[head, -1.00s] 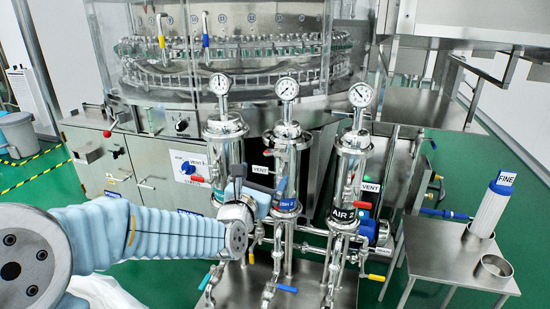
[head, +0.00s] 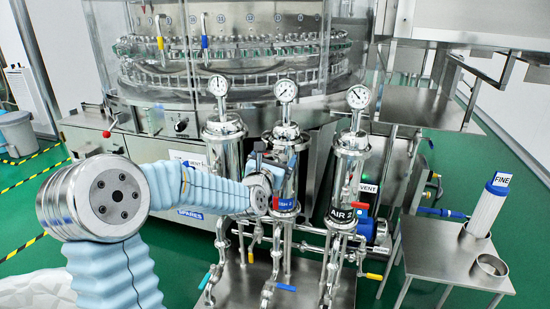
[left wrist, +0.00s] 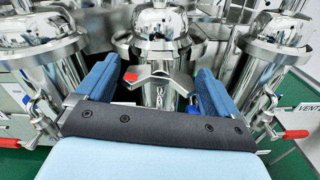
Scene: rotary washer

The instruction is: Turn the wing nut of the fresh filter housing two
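Three steel filter housings stand in a row. The middle housing (head: 286,145) has a blue label ending in "SH 2", partly hidden by my arm. My left gripper (head: 272,160) is in front of it in the head view. In the left wrist view the gripper (left wrist: 155,68) is open, its blue fingers spread on either side of a shiny winged metal piece (left wrist: 160,82) on the front of the middle housing (left wrist: 158,45). This looks like the wing nut; no finger clearly touches it. My right gripper is not in view.
The left housing (head: 222,140) and the right housing, labelled AIR 2 (head: 350,160), stand close on both sides. Red-handled clamps (left wrist: 295,134) stick out beside the housings. A steel side table (head: 440,262) at right bears a white FINE filter (head: 487,208) and a steel ring (head: 490,267).

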